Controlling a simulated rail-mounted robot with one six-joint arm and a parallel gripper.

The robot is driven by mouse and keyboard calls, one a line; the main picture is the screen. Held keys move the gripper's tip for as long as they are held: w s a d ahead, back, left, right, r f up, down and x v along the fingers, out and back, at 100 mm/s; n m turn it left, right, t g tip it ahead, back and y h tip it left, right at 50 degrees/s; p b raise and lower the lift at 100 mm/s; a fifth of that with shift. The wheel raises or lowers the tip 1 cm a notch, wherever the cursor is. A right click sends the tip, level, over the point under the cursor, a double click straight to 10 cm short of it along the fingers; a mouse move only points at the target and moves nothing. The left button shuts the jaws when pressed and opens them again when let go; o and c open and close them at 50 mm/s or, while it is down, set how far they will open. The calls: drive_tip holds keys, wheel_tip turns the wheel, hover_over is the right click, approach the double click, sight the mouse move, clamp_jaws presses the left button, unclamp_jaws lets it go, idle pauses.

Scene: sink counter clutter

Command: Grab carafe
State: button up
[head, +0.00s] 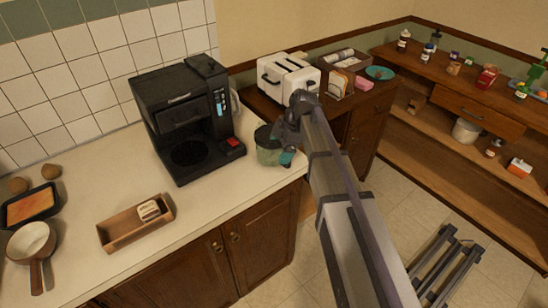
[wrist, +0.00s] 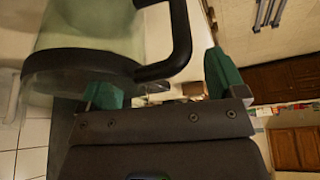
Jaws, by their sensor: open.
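The carafe (head: 267,152) stands at the right end of the counter, a clear greenish glass vessel with a dark top. In the wrist view its glass (wrist: 90,22) fills the upper left, with a black band and a black looped handle (wrist: 180,35). My gripper (head: 288,157) is at the right side of the carafe. In the wrist view my gripper (wrist: 163,83) has its green fingers apart, one by the band and one right of the handle. The handle appears between them in the picture; whether either finger touches it cannot be told. My arm hides part of the carafe's right side.
A black coffee maker (head: 185,115) stands just left of the carafe. A white toaster (head: 287,80) is behind on another counter. A wooden tray (head: 120,235), a saucepan (head: 30,242) and a baking dish (head: 30,206) lie farther left. The counter's front edge is close to the carafe.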

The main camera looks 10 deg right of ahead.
drive_tip(key=shift+a+f, duration=0.2)
drive_tip(key=shift+f, duration=0.5)
drive_tip(key=shift+r, duration=0.25)
clamp_jaws()
